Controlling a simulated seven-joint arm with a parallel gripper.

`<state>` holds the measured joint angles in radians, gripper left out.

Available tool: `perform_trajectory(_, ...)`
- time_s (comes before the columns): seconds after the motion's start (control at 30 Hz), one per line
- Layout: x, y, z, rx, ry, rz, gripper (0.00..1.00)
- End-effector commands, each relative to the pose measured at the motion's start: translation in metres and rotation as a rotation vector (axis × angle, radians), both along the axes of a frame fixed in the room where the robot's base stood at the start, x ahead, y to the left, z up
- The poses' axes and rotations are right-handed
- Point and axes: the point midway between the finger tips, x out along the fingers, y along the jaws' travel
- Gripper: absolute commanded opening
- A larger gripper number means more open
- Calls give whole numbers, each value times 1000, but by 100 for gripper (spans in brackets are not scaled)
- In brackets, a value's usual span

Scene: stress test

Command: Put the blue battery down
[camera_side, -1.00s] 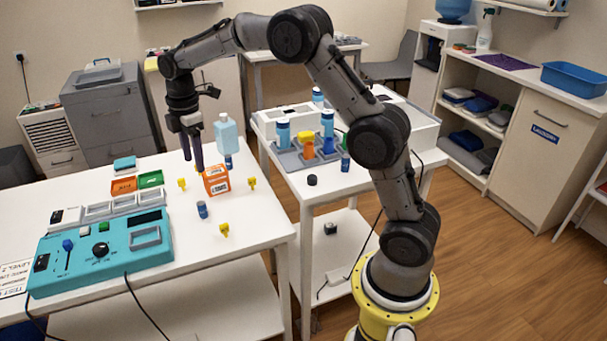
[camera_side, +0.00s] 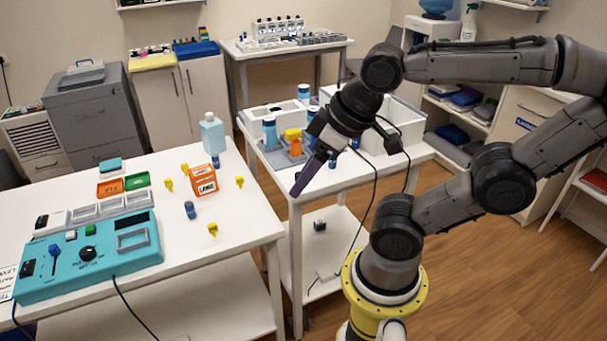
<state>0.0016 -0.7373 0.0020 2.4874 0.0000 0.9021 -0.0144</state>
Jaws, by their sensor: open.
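A small blue battery (camera_side: 190,210) with a dark top stands upright on the white table at the left. A second small blue cylinder (camera_side: 216,161) stands behind it, just below the pale blue bottle (camera_side: 212,135). My gripper (camera_side: 300,186) is over the left edge of the side table, well to the right of the blue battery and apart from it. Its purple-grey fingers point down and left, overlap in this view, and nothing shows between them. A blue item (camera_side: 332,163) shows just beside the fingers; its shape is partly hidden by my gripper.
An orange box (camera_side: 202,180) and several yellow clips (camera_side: 213,230) stand near the battery. A teal control panel (camera_side: 90,257) fills the table's front left. A gap separates the two tables.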

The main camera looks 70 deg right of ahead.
Motion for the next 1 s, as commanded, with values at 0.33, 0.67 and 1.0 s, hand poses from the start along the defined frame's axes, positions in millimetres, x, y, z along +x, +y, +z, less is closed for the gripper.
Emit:
perform_trajectory(0.33,-3,0,-2,8,-4,-13,66)
perform_trajectory(0.67,-3,27,5,177,15,-76,66)
perform_trajectory(1.0,83,99,14,888,356,-511,66)
